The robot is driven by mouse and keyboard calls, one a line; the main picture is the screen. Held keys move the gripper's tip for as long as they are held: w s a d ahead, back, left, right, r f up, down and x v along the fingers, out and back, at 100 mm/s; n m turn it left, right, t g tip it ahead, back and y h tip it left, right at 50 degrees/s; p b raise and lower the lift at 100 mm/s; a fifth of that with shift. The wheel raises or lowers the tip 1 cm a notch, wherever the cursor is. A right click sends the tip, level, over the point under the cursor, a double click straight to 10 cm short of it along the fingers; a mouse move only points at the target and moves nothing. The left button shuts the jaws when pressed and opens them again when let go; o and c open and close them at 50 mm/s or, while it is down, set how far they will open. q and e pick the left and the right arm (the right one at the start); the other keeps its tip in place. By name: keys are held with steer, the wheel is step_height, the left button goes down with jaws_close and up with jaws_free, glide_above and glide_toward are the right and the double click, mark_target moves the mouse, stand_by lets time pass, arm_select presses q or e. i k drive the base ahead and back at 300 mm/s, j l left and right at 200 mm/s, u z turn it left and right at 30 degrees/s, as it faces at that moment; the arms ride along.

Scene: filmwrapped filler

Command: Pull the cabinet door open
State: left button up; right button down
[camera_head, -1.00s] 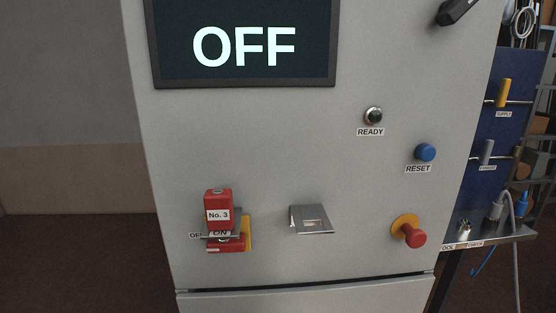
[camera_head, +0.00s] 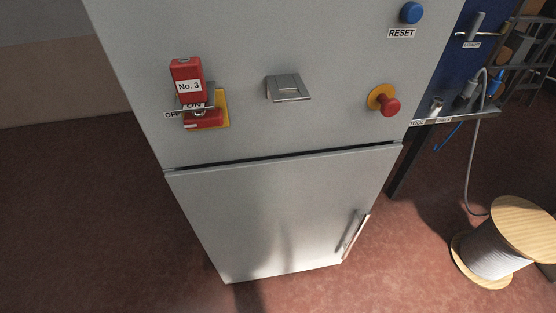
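The grey cabinet's lower door (camera_head: 275,215) is shut, with a dark gap along its top edge under the control panel (camera_head: 240,50). A vertical bar handle (camera_head: 355,236) sits on the door's lower right side. The left edge of the door stands opposite the handle; no hinges can be made out. Neither of my grippers is in the head view.
A cable spool (camera_head: 497,250) stands at the right. The red floor before the door is clear.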

mark_target(263, 218)
steer(key=l+z, duration=0.35)
steer(key=i+l+z, duration=0.15)
steer(key=l+z, duration=0.15)
steer(key=i+l+z, duration=0.15)
steer(key=l+z, duration=0.2)
steer(key=l, duration=0.1)
